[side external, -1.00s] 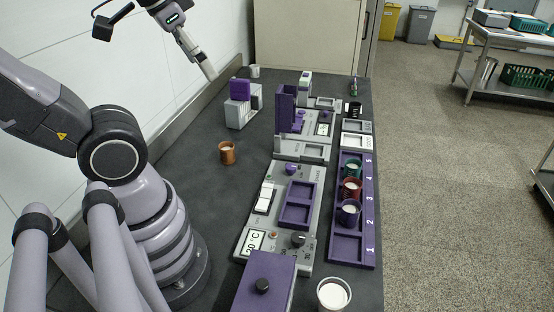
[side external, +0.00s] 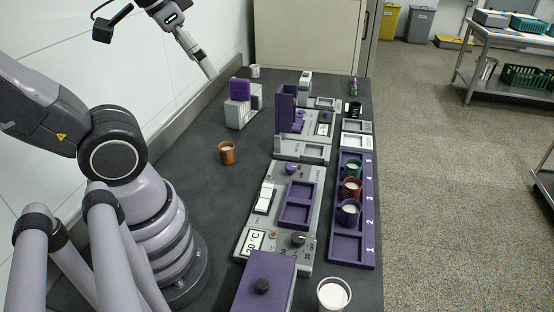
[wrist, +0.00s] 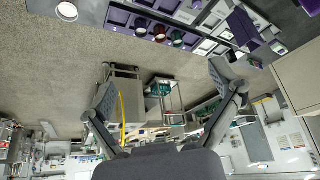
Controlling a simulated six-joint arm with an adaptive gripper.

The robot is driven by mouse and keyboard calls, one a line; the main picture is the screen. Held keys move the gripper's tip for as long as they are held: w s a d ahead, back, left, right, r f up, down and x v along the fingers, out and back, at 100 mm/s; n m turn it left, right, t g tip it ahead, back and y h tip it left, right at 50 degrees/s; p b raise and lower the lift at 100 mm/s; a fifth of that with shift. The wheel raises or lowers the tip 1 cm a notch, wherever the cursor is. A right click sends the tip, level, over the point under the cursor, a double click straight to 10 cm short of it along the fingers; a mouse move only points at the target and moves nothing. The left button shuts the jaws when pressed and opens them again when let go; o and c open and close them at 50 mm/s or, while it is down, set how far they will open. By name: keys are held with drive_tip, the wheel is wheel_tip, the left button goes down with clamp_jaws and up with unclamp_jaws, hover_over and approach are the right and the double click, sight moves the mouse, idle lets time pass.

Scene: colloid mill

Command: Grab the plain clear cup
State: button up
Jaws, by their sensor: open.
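A pale, colourless cup (side external: 333,294) with white contents stands upright on the dark bench at the near right edge. It looks like the plain clear cup, and it also shows at the top left of the wrist view (wrist: 67,11). Another small whitish cup (side external: 254,71) stands at the back by the wall; I cannot tell whether it is clear. My gripper (side external: 210,74) is raised at the back left, far from the near cup. In the wrist view my gripper (wrist: 167,92) has its fingers wide apart with nothing between them.
A copper cup (side external: 227,153) stands alone mid-bench. A purple numbered rack (side external: 349,250) holds purple, red and green cups. A black cup (side external: 354,109) stands farther back. Grey machine units (side external: 253,226) and a purple lidded box (side external: 263,283) fill the middle. The left bench strip is mostly clear.

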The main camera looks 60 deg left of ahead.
drive_tip(key=w+d+f+m+g+h, duration=0.1)
drive_tip(key=w+d+f+m+g, duration=0.15)
drive_tip(key=w+d+m, duration=0.55)
drive_tip(key=m+g+y, duration=0.1)
drive_tip(key=m+g, duration=0.2)
drive_tip(key=m, duration=1.7)
hover_over(334, 294)
drive_tip(key=s, duration=0.2)
wheel_tip(334, 294, down, 18)
drive_tip(key=shift+w+d+f, duration=0.1)
drive_tip(key=shift+d+f, duration=0.1)
drive_tip(key=shift+f, duration=2.25)
drive_tip(key=shift+s+d+f, duration=0.1)
drive_tip(key=shift+d+f, duration=0.15)
drive_tip(key=shift+f, duration=2.15)
drive_tip(key=shift+w+d+f, duration=0.1)
drive_tip(key=shift+d+f, duration=0.1)
drive_tip(key=shift+f, duration=2.25)
drive_tip(key=shift+c, duration=0.4)
drive_tip(key=c, duration=1.3)
